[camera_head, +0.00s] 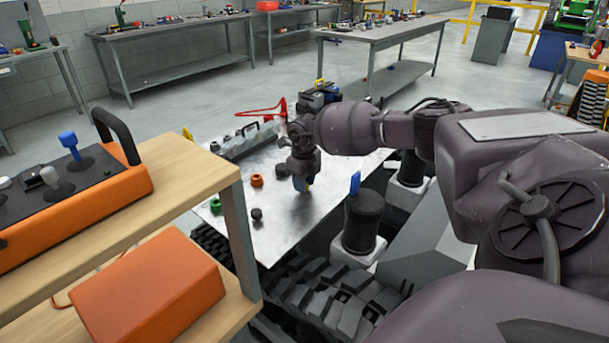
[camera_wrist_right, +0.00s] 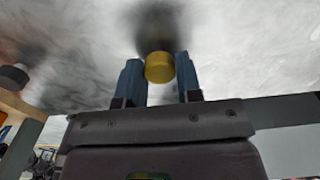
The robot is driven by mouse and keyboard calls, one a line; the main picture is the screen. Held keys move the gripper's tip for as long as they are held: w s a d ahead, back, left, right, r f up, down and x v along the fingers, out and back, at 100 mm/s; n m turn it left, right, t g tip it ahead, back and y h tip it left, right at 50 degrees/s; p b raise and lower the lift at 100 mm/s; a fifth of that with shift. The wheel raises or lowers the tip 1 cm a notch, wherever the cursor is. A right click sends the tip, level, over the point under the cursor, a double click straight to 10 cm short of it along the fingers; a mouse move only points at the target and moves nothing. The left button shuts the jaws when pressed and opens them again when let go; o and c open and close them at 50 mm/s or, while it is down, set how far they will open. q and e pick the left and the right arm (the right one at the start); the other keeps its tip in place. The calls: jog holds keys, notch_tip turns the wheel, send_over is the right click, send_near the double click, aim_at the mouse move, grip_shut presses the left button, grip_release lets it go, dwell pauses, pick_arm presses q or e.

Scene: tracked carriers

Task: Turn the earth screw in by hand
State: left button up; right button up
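The earth screw looks like a yellow round knob (camera_wrist_right: 159,67) in the right wrist view, standing out from the bright metal plate. My right gripper (camera_head: 302,185) points down at the metal plate (camera_head: 290,228) in the head view. In the wrist view its two blue fingers flank the knob on both sides with no clear gap, so it appears shut on it. The knob's thread and how deep it sits are hidden. My left gripper is in neither view.
A dark cylinder with a blue lever (camera_head: 362,222) stands close by on the right. A wooden shelf (camera_head: 190,185) is at left.

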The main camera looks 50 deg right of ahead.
jog(key=shift+c, duration=1.4)
jog(key=m, duration=0.1)
jog(key=m+p, duration=0.1)
jog(key=m, duration=0.1)
jog(key=shift+r, duration=0.25)
jog(key=m+p, duration=0.2)
jog(key=m, duration=0.2)
jog(key=shift+f+m+p, duration=0.1)
jog(key=shift+m+p, duration=0.45)
jog(key=shift+m, duration=0.65)
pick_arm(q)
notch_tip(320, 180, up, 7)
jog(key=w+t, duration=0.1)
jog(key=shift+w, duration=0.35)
pick_arm(e)
jog(key=shift+f, duration=0.15)
